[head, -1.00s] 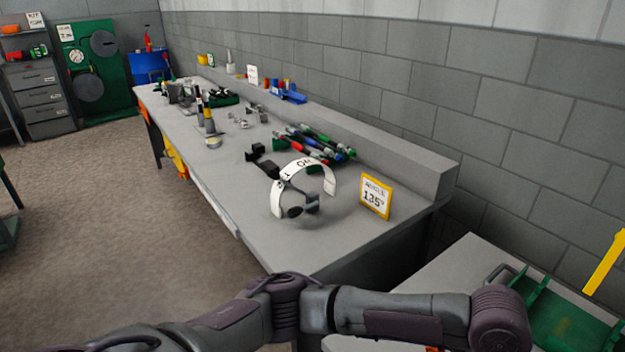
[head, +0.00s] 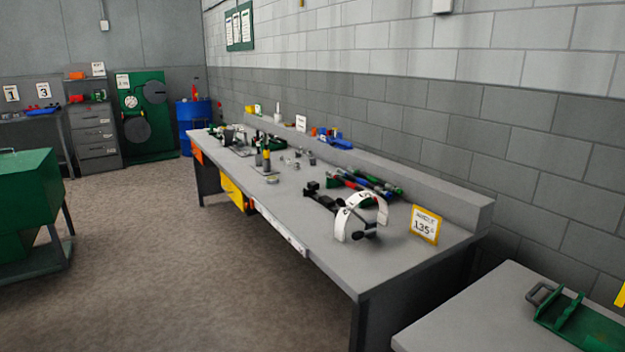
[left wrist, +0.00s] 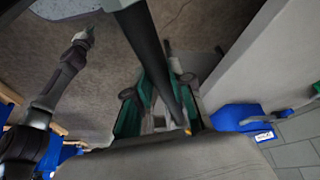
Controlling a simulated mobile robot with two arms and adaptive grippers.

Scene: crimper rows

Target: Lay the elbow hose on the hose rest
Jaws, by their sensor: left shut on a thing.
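In the left wrist view my left gripper (left wrist: 160,88) is shut on a black hose (left wrist: 150,45), the elbow hose by its look. The hose runs from the top edge down between the green-padded fingers. Its bend and far end are not clearly seen. In the head view neither of my grippers shows. A green ribbed holder (head: 575,325) lies on the grey table at the lower right, cut by the frame edge. I cannot tell whether it is the hose rest. Another arm of mine shows at the left of the wrist view, with a small gripper tip (left wrist: 86,36).
A long grey bench (head: 300,215) runs along the wall. It carries a white curved angle scale (head: 347,215), a yellow-framed 135° sign (head: 425,225) and several tools. The nearer grey table (head: 470,310) has bare room left of the green holder.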

